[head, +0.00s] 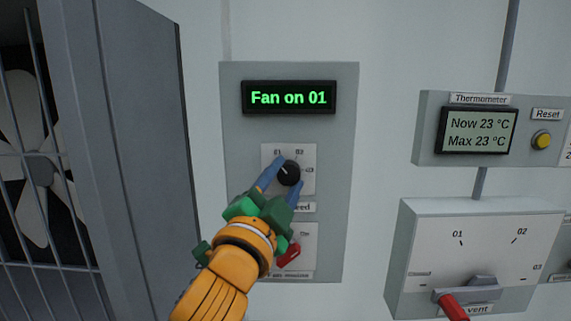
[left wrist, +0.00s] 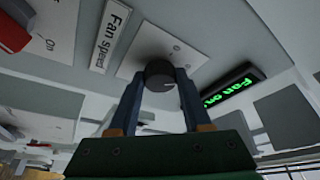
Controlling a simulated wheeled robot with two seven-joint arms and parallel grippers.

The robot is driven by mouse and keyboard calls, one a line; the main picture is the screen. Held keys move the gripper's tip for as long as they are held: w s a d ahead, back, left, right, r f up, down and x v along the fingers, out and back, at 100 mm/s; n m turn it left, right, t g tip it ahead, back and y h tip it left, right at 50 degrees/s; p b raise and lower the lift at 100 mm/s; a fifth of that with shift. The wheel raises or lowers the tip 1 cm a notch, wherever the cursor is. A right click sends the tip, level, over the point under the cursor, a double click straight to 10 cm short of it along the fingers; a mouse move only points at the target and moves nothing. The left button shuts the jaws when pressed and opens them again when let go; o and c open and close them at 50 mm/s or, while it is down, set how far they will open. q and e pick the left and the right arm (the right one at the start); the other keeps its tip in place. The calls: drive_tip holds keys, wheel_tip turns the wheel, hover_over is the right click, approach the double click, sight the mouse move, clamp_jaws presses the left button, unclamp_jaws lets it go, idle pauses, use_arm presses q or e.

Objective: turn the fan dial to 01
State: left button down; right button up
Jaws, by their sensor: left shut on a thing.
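The fan dial (head: 289,173) is a round black knob on a white plate (head: 307,153) in the middle of a grey panel. My left gripper (head: 280,176) is shut on the dial, with one blue finger on each side of it. The dial also shows between the fingertips in the left wrist view (left wrist: 159,75). The display (head: 289,97) above reads "Fan on 01" in green. My gripper partly covers the "Fan Speed" label, which is readable in the left wrist view (left wrist: 110,36). My right gripper is not in view.
A red switch handle (head: 289,256) sits just below the dial, close to my gripper. To the right are a thermometer box (head: 424,130) with a yellow reset button (head: 541,140) and a vent box (head: 400,250) with a red-tipped lever (head: 453,306). A barred fan (head: 22,160) is at the left.

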use_arm(q)
drive_tip(key=shift+r+m+g+h+p, duration=0.1)
drive_tip(key=shift+m+g+h+p, duration=0.2)
drive_tip(key=shift+m+p, duration=0.45)
drive_tip(key=shift+c, duration=1.7)
unclamp_jaws()
drive_tip(key=b+v, duration=0.2)
drive_tip(key=v, duration=0.5)
